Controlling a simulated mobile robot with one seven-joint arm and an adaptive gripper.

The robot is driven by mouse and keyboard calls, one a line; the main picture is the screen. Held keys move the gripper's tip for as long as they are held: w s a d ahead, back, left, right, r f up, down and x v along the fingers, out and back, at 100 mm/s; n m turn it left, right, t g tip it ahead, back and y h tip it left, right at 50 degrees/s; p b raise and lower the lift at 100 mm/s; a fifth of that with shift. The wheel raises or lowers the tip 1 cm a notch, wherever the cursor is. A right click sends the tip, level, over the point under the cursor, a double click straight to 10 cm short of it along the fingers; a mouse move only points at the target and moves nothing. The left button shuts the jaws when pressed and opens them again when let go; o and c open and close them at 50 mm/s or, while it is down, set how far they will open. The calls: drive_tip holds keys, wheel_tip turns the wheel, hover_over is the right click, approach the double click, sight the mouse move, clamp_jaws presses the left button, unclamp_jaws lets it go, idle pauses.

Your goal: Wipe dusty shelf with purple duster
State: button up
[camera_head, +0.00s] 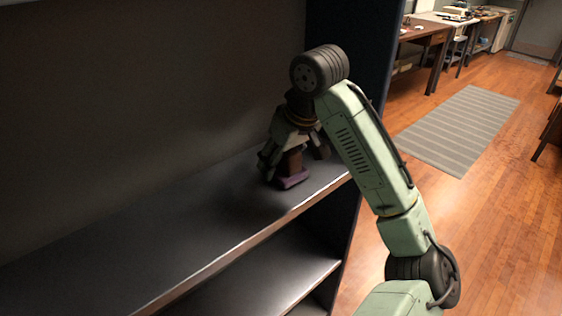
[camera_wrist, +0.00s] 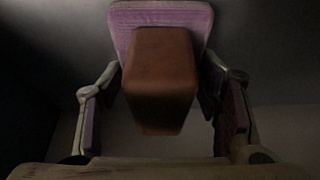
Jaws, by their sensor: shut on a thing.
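The purple duster (camera_head: 293,179) has a brown block handle and a flat purple base. Its base is at the surface of the dark shelf (camera_head: 150,233), near the shelf's right end; whether it touches cannot be told. My gripper (camera_head: 290,160) points down from above and is shut on the duster's handle. In the wrist view the brown handle of the duster (camera_wrist: 160,80) sits between the fingers of my gripper (camera_wrist: 165,100), with the purple base beyond it. The shelf board looks dark, with greyish smudged patches; dust is hard to tell apart from shading.
A dark upright side panel (camera_head: 350,90) closes the shelf unit on the right, close to my gripper. A lower shelf (camera_head: 265,275) lies beneath. The shelf's left stretch is clear. Beyond are a striped rug (camera_head: 458,128), wooden floor and a desk (camera_head: 425,38).

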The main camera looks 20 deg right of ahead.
drive_tip(key=shift+r, duration=2.8)
drive_tip(key=shift+r, duration=1.5)
